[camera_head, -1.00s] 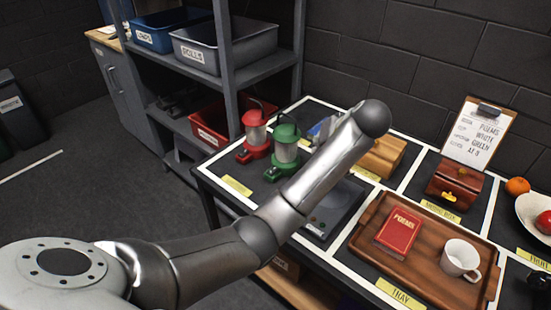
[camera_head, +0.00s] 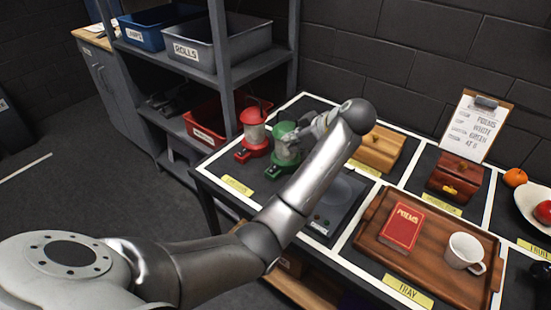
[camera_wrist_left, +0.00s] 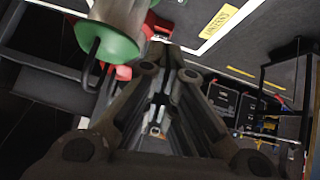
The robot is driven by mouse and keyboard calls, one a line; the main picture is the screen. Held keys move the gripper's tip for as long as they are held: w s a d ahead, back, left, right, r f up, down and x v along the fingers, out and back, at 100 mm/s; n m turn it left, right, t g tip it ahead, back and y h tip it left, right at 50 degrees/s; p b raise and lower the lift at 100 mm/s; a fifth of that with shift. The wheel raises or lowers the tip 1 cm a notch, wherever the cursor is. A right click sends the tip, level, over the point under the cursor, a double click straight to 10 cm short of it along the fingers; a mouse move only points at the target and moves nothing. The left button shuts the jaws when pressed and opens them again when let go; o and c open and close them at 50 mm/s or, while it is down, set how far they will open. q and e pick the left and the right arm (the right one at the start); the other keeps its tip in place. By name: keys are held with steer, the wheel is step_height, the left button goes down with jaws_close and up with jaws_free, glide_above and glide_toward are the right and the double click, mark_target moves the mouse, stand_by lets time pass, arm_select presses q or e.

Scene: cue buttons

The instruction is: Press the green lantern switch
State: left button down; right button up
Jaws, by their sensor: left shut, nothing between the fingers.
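The green lantern (camera_head: 287,150) stands at the table's left end, just right of a red lantern (camera_head: 254,136). My left gripper (camera_head: 297,145) is at the green lantern, coming from its right side, and partly covers it. Its fingers are shut and empty. In the left wrist view, the shut fingertips (camera_wrist_left: 166,50) lie just right of the lantern's green cap (camera_wrist_left: 107,42). I cannot tell whether they touch the lantern. I do not see my right gripper.
A wooden tray (camera_head: 368,235) holds a red book (camera_head: 402,228) and a white mug (camera_head: 464,252). Wooden boxes (camera_head: 376,150) stand behind. A shelf with bins (camera_head: 230,48) is at the left.

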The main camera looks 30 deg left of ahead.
arm_select(q)
steer(key=p, duration=0.2)
glide_above(275, 168)
steer(key=f, duration=0.7)
steer(key=shift+s, duration=0.25)
steer(key=shift+w+f, duration=0.2)
steer(key=shift+f, duration=1.05)
steer(key=shift+w+f, duration=0.1)
steer(key=shift+f, duration=0.7)
